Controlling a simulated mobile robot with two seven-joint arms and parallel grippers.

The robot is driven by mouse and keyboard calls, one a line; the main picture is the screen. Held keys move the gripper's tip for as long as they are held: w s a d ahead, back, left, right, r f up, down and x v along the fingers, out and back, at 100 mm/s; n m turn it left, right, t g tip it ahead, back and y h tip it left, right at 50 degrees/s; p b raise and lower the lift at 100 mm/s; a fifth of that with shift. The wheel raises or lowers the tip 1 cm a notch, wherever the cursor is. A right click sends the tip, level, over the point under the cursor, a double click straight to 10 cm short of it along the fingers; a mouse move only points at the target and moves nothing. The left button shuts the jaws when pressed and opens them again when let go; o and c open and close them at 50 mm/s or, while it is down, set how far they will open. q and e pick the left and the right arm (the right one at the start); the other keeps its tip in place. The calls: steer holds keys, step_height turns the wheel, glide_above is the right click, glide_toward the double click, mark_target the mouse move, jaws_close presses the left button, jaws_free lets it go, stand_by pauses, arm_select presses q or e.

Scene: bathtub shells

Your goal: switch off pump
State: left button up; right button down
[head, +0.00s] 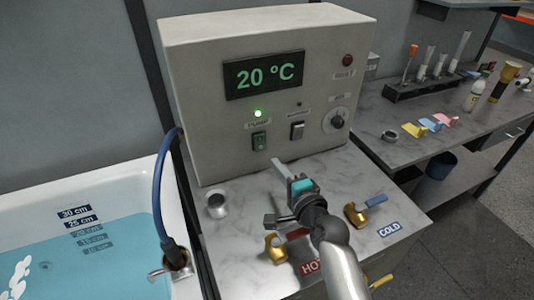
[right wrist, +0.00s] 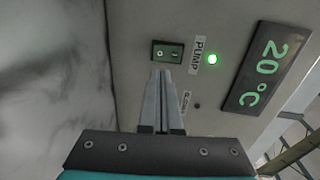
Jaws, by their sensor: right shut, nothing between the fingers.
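The grey control box (head: 190,75) stands on a marble counter. Its pump switch (head: 259,141) is a green rocker on the lower front. A green lamp (head: 258,113) above it is lit. My right gripper (head: 277,162) is shut and empty, its tips just below and in front of the switch. In the right wrist view, the switch (right wrist: 167,51) lies just beyond the fingertips (right wrist: 162,74), beside the PUMP label (right wrist: 197,55) and the lit lamp (right wrist: 212,59). I cannot tell whether the tips touch the panel. My left gripper is not in view.
A second rocker switch (head: 297,130) and a dial (head: 337,121) are right of the pump switch. The display (head: 264,75) reads 20 °C. The hot (head: 275,249) and cold (head: 356,214) valves flank my right arm. A water-filled tub (head: 110,265) is at left.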

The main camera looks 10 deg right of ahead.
mark_target(262, 147)
steer(key=shift+b+x, duration=0.55)
steer(key=shift+x, duration=3.05)
